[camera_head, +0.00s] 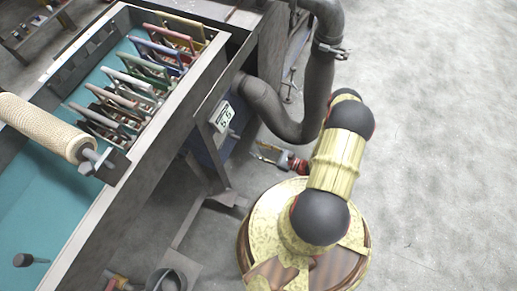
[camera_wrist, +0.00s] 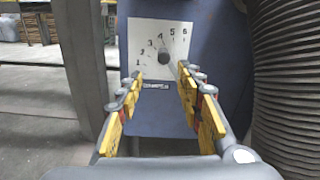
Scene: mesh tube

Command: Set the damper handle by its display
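The white scale plate (camera_wrist: 143,33), numbered 1 to 6 along an arc, is on a blue-grey box (camera_wrist: 210,40) in the wrist view. A dark grey handle (camera_wrist: 163,56) sticks out from the plate's middle, seen nearly end-on. Its exact setting is hard to read. The plate (camera_head: 221,116) and handle (camera_head: 234,135) also show, small, on the bench side in the head view. My gripper (camera_wrist: 160,76) is open and empty, with yellow-padded fingers to the left and right of the handle and a little below it. In the head view my gripper (camera_head: 266,153) is apart from the handle.
A grey ribbed hose (camera_wrist: 288,70) stands close on the right in the wrist view. In the head view a bent grey pipe (camera_head: 318,85) runs beside my arm. The bench trough (camera_head: 60,180) holds several coloured frames and a mesh roll (camera_head: 45,126). Open floor lies right.

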